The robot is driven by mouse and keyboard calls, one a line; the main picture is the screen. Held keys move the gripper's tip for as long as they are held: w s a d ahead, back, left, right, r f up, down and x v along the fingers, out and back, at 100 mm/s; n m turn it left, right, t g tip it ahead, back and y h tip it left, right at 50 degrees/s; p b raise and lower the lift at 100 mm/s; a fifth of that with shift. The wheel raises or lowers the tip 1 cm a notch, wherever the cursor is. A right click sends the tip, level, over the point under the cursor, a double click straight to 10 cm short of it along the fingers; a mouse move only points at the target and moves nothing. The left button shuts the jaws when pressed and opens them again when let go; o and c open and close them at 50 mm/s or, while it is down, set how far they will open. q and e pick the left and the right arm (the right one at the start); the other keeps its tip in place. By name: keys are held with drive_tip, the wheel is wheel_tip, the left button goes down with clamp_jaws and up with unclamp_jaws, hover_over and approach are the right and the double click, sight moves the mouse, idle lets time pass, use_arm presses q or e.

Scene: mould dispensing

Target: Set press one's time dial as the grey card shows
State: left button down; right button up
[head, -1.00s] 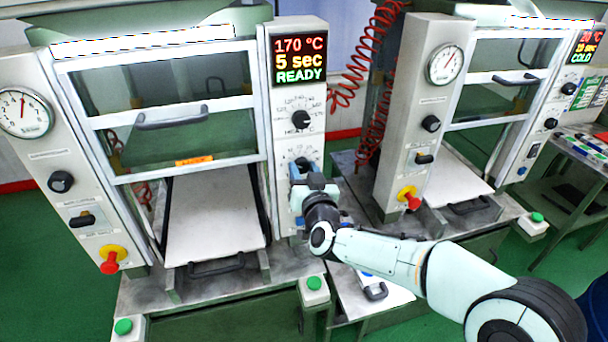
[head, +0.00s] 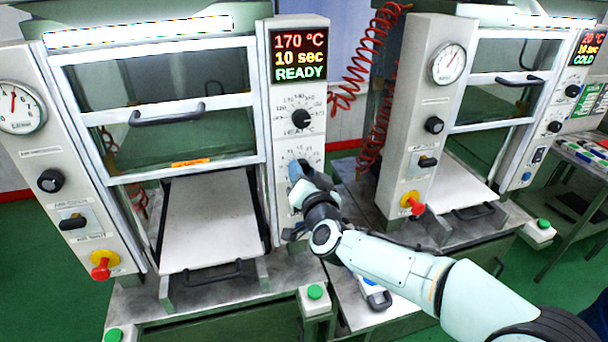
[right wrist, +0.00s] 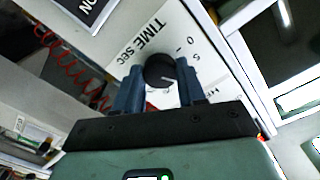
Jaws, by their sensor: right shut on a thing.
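Press one (head: 262,120) stands at the left of the head view. Its display (head: 299,56) reads 170 °C, 10 sec, READY. My right gripper (head: 297,170) is at the lower dial on its right panel and hides most of that dial. In the right wrist view the black time dial (right wrist: 159,71) sits below the words "TIME SEC", with marks 0 and 5 readable beside it. The two fingers of the right gripper (right wrist: 160,82) are shut on the dial from both sides. I cannot make out a grey card. My left gripper is not in view.
Just above is the temperature dial (head: 302,118). A second press (head: 410,150) stands to the right, its display reading 20 °C, 10 sec, COLD. Red coiled hoses (head: 350,75) hang between the presses. A red stop button (head: 101,270) and green buttons sit on the front.

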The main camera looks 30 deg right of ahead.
drive_tip(key=o, duration=1.1)
drive_tip(key=shift+c, duration=0.2)
drive_tip(key=b+v, duration=0.1)
drive_tip(key=v, duration=1.2)
drive_tip(key=shift+s, duration=0.15)
